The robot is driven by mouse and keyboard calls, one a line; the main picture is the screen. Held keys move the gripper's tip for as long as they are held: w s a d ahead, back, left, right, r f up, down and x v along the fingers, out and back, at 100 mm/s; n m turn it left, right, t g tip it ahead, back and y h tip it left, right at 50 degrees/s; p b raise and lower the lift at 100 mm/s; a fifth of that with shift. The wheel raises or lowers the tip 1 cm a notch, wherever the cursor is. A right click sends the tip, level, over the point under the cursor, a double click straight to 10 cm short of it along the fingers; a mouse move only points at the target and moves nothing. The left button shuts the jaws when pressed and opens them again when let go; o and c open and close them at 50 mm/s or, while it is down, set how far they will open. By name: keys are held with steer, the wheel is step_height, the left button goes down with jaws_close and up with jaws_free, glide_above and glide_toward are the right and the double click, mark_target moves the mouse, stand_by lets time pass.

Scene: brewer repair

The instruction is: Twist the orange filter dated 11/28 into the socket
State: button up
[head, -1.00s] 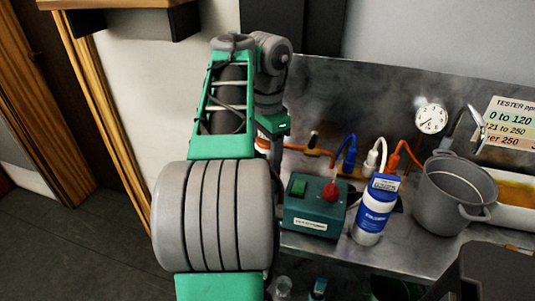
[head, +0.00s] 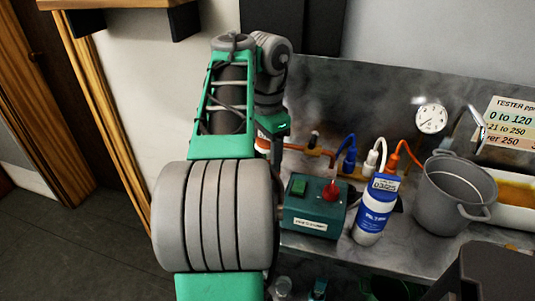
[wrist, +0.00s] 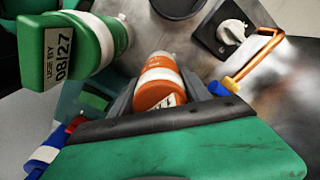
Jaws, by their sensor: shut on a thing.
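In the wrist view, my gripper (wrist: 160,82) is shut on an orange filter (wrist: 154,95) with a white band, held between the two dark fingers. A pale label shows on its near end, but I cannot read the date. Its far end points away toward the metal surface. I cannot tell whether it sits in a socket, since that end is small and partly hidden. In the head view my arm hides the gripper. A bit of orange and white (head: 262,144) shows beside the arm.
A green filter (wrist: 80,45) marked USE BY 08/27 is close at left. A white knob (wrist: 231,31) and an orange pipe (wrist: 258,57) are at right. On the counter stand a green box (head: 314,209) with a red knob, a blue filter (head: 373,219) and a grey pot (head: 455,190).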

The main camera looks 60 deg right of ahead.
mark_target(262, 144)
steer(key=shift+r+p, duration=2.4)
steer(key=shift+r, duration=0.1)
